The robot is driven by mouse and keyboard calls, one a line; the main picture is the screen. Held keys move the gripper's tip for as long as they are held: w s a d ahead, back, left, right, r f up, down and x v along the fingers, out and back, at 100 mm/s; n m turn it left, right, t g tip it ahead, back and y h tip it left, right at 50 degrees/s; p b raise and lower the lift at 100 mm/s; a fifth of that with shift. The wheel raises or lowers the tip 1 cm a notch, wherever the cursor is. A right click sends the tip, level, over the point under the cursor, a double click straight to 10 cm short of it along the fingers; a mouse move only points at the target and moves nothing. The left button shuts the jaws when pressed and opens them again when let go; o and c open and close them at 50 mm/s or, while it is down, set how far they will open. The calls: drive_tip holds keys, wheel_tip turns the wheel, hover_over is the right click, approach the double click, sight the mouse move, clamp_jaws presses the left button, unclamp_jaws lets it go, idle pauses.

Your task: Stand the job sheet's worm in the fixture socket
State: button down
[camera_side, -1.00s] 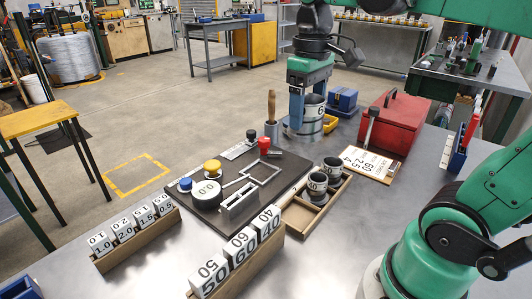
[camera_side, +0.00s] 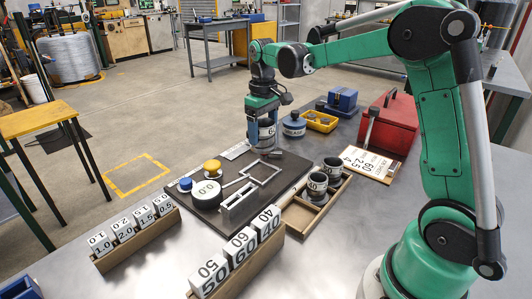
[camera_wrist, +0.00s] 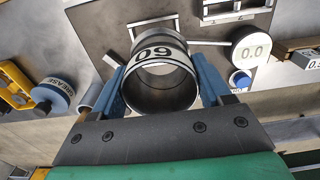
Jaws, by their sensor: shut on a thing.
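My gripper (camera_side: 262,133) is shut on a grey metal cylinder, the worm (camera_side: 266,137), with a white band. The fixture socket is not clearly visible. The job sheet (camera_side: 368,162) lies on a clipboard at the right, with 60 legible on it.
Two more banded cylinders (camera_side: 317,182) stand in a wooden tray (camera_side: 299,219) right of the board. The board carries a dial marked 0.0 (camera_side: 206,193), a yellow knob (camera_side: 212,167) and a metal frame (camera_side: 263,171). A grease can (camera_side: 293,125) and red toolbox (camera_side: 392,122) stand behind.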

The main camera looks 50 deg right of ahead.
drive_tip(key=f, duration=0.1)
drive_tip(key=w+f, duration=0.1)
drive_tip(key=f, duration=0.1)
drive_tip(key=shift+w+d, duration=0.3)
drive_tip(key=shift+d, duration=0.1)
drive_tip(key=shift+f, duration=2.85)
unclamp_jaws()
drive_tip(key=shift+r, duration=2.85)
drive_tip(key=shift+s+a+r, duration=0.1)
drive_tip(key=shift+a+r, duration=0.1)
drive_tip(key=shift+r, duration=0.05)
drive_tip(key=s+a+r+t, duration=0.4)
drive_tip(key=s+a+t, duration=0.3)
drive_tip(key=s+a, duration=0.4)
drive_tip(key=shift+s, duration=0.75)
